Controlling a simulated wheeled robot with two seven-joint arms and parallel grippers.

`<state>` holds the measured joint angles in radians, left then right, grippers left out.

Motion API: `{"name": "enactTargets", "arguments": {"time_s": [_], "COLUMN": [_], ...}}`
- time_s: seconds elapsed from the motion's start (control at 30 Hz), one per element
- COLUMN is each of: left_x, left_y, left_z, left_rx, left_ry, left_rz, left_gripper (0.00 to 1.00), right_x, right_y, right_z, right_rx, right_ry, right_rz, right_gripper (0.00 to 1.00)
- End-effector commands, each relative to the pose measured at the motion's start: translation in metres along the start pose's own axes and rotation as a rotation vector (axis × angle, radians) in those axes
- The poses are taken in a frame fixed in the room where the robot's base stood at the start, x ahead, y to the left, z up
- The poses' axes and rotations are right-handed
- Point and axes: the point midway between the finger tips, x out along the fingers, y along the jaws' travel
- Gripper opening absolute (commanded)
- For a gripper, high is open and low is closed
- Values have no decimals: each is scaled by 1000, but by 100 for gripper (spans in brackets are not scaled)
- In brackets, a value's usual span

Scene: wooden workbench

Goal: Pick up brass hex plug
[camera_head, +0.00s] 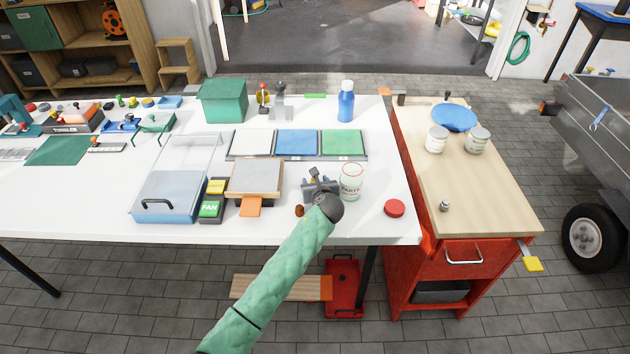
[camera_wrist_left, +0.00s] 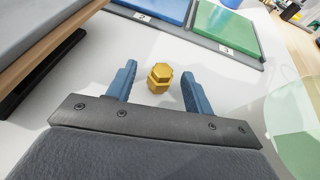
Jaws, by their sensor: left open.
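The brass hex plug (camera_wrist_left: 159,78) stands on the white bench top in the left wrist view, small and gold, with a hex head above a wider body. My left gripper (camera_wrist_left: 158,82) is open, with one blue finger on each side of the plug and a visible gap on both sides. In the head view my left gripper (camera_head: 321,178) is low over the bench, left of the glass jar, and the plug is hidden there. My right gripper is not in view.
The glass jar (camera_head: 351,184) stands close to the right of my gripper. A tray with white, blue and green panels (camera_head: 296,143) lies behind it, and a scale-like box (camera_head: 256,180) stands to its left. A red disc (camera_head: 394,208) lies at the right.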

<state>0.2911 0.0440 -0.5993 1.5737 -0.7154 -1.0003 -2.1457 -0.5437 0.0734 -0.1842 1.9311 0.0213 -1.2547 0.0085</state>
Motion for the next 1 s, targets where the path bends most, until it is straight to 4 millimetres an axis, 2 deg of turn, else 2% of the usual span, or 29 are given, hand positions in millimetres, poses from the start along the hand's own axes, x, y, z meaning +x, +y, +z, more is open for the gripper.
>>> {"name": "enactTargets", "arguments": {"time_s": [0.13, 0.3, 0.37, 0.4, 0.67, 0.83, 0.9, 1.0], "left_x": [0, 0, 0, 0, -1, -8, -12, -20], "left_y": [0, 0, 0, 0, 0, 0, -1, 0], "left_z": [0, 0, 0, 0, 2, 18, 30, 48], "left_rx": [0, 0, 0, 0, -1, -2, -2, -1], "left_ry": [0, 0, 0, 0, 0, -3, -4, -4], "left_rz": [0, 0, 0, 0, 0, -1, -3, -2], "left_gripper": [50, 16, 5, 3, 3, 3, 3, 3], "right_x": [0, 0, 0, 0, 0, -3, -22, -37], "right_y": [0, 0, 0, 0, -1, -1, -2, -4], "right_z": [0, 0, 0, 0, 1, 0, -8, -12], "right_rx": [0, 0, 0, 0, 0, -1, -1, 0], "right_ry": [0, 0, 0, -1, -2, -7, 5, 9], "right_rz": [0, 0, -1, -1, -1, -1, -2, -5], "right_gripper": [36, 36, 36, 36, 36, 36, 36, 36]}}
